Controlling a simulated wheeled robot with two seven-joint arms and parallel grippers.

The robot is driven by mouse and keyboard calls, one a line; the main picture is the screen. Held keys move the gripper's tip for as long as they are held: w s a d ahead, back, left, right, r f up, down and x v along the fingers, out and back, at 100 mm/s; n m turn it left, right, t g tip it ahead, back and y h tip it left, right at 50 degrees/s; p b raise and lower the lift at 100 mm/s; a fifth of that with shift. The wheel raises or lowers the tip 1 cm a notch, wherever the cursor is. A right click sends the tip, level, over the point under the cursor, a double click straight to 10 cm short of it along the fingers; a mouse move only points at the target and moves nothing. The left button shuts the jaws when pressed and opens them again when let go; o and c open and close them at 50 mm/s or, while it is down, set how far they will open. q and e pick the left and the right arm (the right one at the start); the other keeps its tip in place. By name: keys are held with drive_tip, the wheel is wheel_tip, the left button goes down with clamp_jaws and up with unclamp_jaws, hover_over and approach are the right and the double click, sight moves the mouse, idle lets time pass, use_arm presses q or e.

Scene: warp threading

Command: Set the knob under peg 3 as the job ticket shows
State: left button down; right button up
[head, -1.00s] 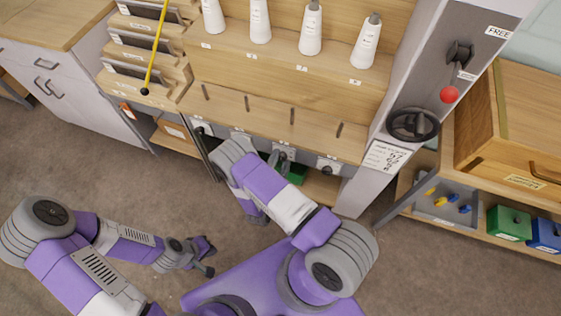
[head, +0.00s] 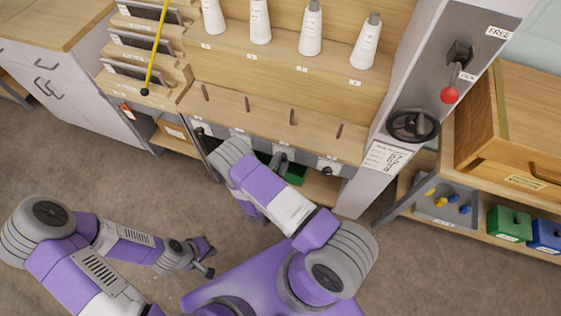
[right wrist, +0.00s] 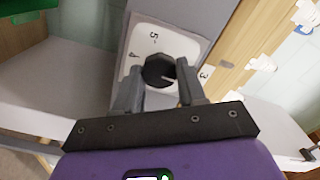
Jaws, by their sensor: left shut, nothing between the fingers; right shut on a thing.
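The knob (right wrist: 158,71) is black and faceted, on a white dial plate (right wrist: 146,38) with the digits 5 and 4 readable to its upper left. A label with 3 is beside the plate. My right gripper (right wrist: 160,80) is shut on the knob, one finger on each side; the fingers hide part of the dial. In the head view my right gripper (head: 281,157) is at the panel below peg 3 (head: 292,116). The job ticket (head: 387,157) is on the grey post; its figures are too small to read surely. My left gripper (head: 207,257) is shut and empty, above the floor.
Another knob (head: 328,166) is to the right of my right gripper. A handwheel (head: 413,124) and a red-balled lever (head: 450,95) are on the post. White cones (head: 311,30) stand on the upper shelf. A green box (head: 296,174) is under the panel.

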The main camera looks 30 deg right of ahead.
drive_tip(key=shift+a+n+p, duration=0.1)
drive_tip(key=shift+n+p, duration=4.95)
drive_tip(key=shift+n, duration=7.35)
drive_tip(key=o, duration=1.1)
drive_tip(key=shift+c, duration=0.2)
